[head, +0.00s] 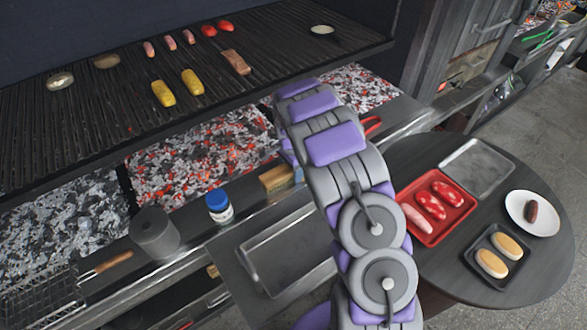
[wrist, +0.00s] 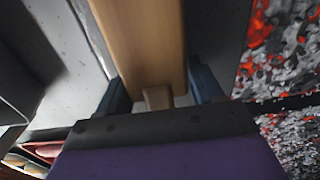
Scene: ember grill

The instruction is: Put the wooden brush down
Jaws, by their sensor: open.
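The wooden brush (head: 276,180) shows as a light wooden block on the ledge in front of the grill, just left of my arm in the head view. In the wrist view the brush (wrist: 142,40) runs lengthwise away from me between the two blue fingers. My gripper (wrist: 158,80) is open around its near end. A small gap seems to show beside the right finger; I cannot tell whether the left finger touches it. In the head view my arm hides most of the gripper. The brush's underside is hidden.
Glowing coals (head: 200,155) lie behind the ledge, under the grill grate (head: 130,75) with food on it. A blue-capped jar (head: 219,207) and a grey cylinder (head: 155,233) stand left of the brush. A round table (head: 450,275) with trays is at right.

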